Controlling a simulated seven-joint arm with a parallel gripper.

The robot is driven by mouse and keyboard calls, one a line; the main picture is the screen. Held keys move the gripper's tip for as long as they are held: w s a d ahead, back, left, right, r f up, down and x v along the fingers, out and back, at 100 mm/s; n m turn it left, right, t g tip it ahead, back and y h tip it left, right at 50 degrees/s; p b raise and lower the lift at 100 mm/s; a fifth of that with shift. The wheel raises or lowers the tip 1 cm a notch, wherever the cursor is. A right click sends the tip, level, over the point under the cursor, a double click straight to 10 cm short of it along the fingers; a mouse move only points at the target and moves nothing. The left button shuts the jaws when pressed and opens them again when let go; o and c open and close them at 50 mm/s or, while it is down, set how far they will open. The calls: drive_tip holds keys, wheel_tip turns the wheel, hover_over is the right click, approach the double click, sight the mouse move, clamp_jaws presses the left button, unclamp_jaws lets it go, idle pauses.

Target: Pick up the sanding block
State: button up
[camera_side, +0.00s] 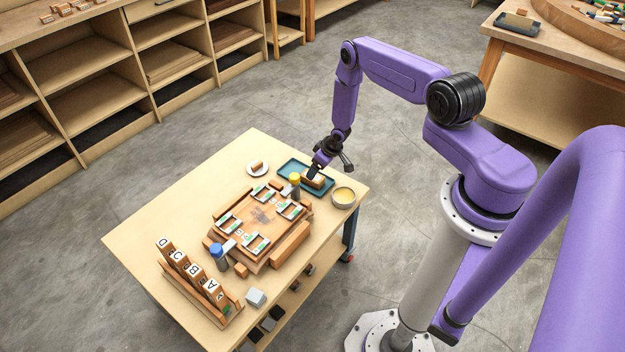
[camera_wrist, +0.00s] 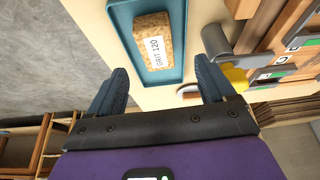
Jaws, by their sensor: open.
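The sanding block is a speckled tan cork block (camera_wrist: 152,26) with a white label reading "GRIT 120". It lies in a teal tray (camera_wrist: 120,30) in the upper middle of the wrist view. In the side view the block (camera_side: 316,182) sits in the tray (camera_side: 288,168) near the table's far right corner, partly hidden by my gripper. My gripper (camera_wrist: 160,80) is open and empty, its two dark fingers apart in the wrist view, with the block between and beyond their tips. In the side view my gripper (camera_side: 318,168) is just above the tray.
A wooden form (camera_side: 258,224) with yellow-topped (camera_side: 294,180) and blue-topped (camera_side: 216,250) clamps stands close by. A round bowl (camera_side: 343,197) is right of the tray, and a white saucer (camera_side: 257,170) left of it. A lettered rack (camera_side: 195,285) is at the front. The table's left side is clear.

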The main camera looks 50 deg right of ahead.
drive_tip(key=shift+d+x, duration=0.2)
drive_tip(key=shift+x, duration=2.9)
drive_tip(key=c, duration=1.1)
drive_tip(key=shift+r, duration=0.15)
drive_tip(key=shift+c, duration=0.2)
drive_tip(key=shift+w+r, duration=0.1)
drive_tip(key=shift+r, duration=0.35)
wheel_tip(320, 180, up, 2)
drive_tip(key=shift+r, duration=0.1)
drive_tip(key=s+a+r, duration=0.2)
drive_tip(key=s+r, duration=0.2)
drive_tip(key=s, duration=0.2)
drive_tip(key=s+a+r, duration=0.2)
drive_tip(key=s+r, duration=0.3)
drive_tip(key=s, duration=0.2)
drive_tip(key=shift+s+a+r, duration=0.2)
drive_tip(key=shift+a+r, duration=0.1)
drive_tip(key=shift+a, duration=0.05)
